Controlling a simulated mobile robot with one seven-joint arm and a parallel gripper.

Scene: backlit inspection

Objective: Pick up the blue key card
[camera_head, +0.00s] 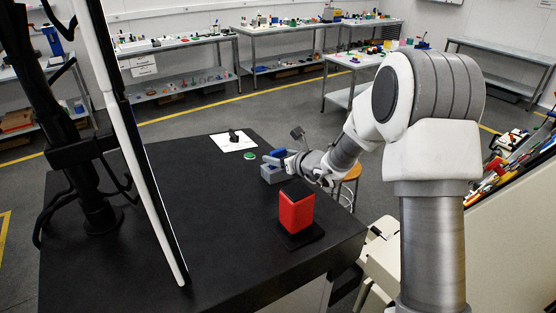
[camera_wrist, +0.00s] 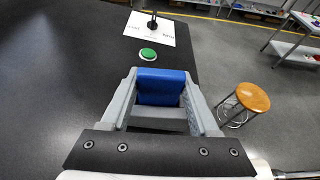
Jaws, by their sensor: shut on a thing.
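The blue key card (camera_wrist: 161,87) is between the two grey fingers of my gripper (camera_wrist: 160,75) in the wrist view. The fingers are shut on its sides. In the head view the card is a small blue patch (camera_head: 278,153) at my gripper (camera_head: 272,158), above a grey block (camera_head: 272,174) on the black table. The fingers partly cover the block and the card. I cannot tell whether the card touches the block.
A red box (camera_head: 296,210) stands on a black base nearer the front of the black table (camera_head: 200,235). A green button (camera_head: 249,156) and a white sheet with a dark object (camera_head: 233,142) lie beyond my gripper. A stool (camera_wrist: 252,97) stands right of the table.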

